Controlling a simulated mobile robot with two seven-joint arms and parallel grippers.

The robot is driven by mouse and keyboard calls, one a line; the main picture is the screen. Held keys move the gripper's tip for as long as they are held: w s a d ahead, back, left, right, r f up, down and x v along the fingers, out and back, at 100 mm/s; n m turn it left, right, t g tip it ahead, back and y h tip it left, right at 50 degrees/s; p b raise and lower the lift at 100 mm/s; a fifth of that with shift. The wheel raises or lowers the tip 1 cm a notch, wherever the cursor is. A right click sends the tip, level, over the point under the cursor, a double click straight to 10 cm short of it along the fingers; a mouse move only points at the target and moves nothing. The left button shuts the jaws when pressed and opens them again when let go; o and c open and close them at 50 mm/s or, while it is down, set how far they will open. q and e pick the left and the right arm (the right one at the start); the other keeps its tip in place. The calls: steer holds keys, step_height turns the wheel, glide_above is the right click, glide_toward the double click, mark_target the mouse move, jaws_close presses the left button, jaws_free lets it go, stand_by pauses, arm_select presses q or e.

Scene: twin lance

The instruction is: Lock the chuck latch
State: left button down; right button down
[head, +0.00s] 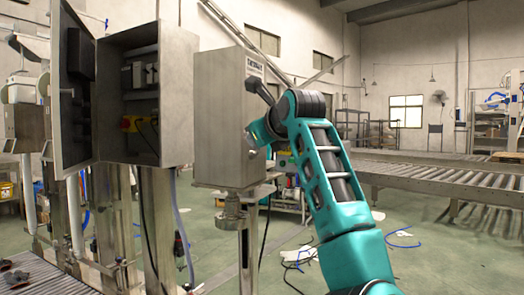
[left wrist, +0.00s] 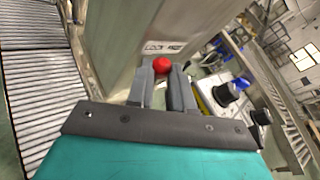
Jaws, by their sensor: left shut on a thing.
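In the left wrist view, a red ball knob (left wrist: 162,64) sits between the grey fingertips of my left gripper (left wrist: 163,74), which is shut on it. Behind the knob is a steel panel with a small label (left wrist: 163,47), on which I read something like LOCK. In the head view, a teal arm (head: 330,175) reaches from the lower right to the right side of a steel box (head: 222,120) on a post. A dark-ended lever-like part (head: 257,87) shows near the box's upper right edge; I cannot tell what it belongs to. The red knob and the fingertips are not visible there. My right gripper is not in view.
An open electrical cabinet (head: 150,100) stands left of the steel box, its door (head: 72,90) swung out. A roller conveyor (head: 430,178) runs behind at the right. Loose blue cables (head: 400,235) lie on the green floor. Another roller conveyor (left wrist: 38,85) shows at the left in the left wrist view.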

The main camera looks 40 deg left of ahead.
arm_select(q)
steer(key=shift+s+d+f+n+t+y+b, duration=0.1)
steer(key=shift+s+f+n+t+y+b, duration=0.2)
steer(key=shift+n+t+y+b, duration=0.15)
stand_by(0.4)
steer(key=c, duration=1.3)
jaws_free()
steer(key=v, duration=1.3)
